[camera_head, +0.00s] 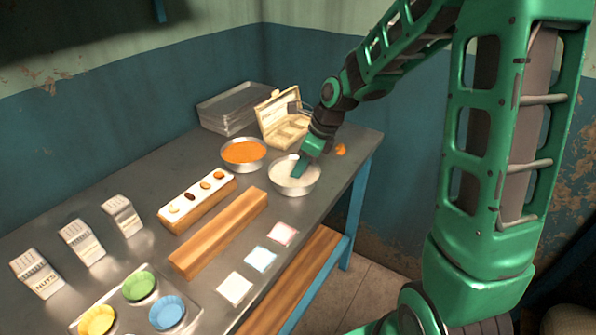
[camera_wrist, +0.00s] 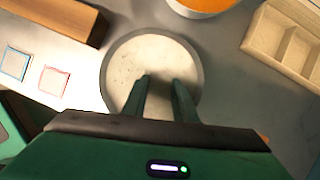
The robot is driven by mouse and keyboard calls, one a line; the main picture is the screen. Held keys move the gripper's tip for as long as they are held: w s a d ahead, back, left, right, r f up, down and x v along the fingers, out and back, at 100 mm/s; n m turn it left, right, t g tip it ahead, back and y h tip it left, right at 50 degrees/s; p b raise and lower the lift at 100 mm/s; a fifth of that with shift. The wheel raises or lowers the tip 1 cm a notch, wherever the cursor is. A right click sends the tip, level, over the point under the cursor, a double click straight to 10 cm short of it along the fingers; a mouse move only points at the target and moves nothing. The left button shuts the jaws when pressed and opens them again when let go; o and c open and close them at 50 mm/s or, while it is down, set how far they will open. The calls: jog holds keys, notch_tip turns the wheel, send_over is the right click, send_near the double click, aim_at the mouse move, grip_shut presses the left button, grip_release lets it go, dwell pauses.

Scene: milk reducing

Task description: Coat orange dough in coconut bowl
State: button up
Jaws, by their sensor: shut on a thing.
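The coconut bowl (camera_head: 288,188) is a round metal bowl of white flakes near the far end of the table. It also fills the middle of the wrist view (camera_wrist: 120,75). My gripper (camera_head: 298,172) points down into this bowl, its fingertips (camera_wrist: 162,80) at the white flakes. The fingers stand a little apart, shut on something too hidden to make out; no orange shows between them. A small orange lump (camera_head: 340,150) lies on the table just right of my gripper.
A bowl of orange filling (camera_head: 243,153) stands left of the coconut bowl. An open compartment box (camera_head: 275,120) and stacked trays (camera_head: 228,108) stand behind. A wooden block (camera_head: 215,235) and a holder with several small pieces (camera_head: 197,205) lie in front. Coloured packets (camera_head: 283,233) lie near the table edge.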

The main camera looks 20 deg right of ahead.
jog(key=shift+s+a, duration=0.25)
jog(key=shift+s, duration=0.05)
jog(key=shift+s, duration=0.2)
jog(key=shift+s+d, duration=0.15)
jog(key=shift+d, duration=0.2)
jog(key=shift+d, duration=0.25)
jog(key=shift+w, duration=0.55)
jog(key=shift+a, duration=0.45)
jog(key=shift+s+a, duration=0.15)
jog(key=shift+s, duration=0.05)
jog(key=shift+s, duration=0.25)
jog(key=shift+r, duration=0.1)
dwell(0.4)
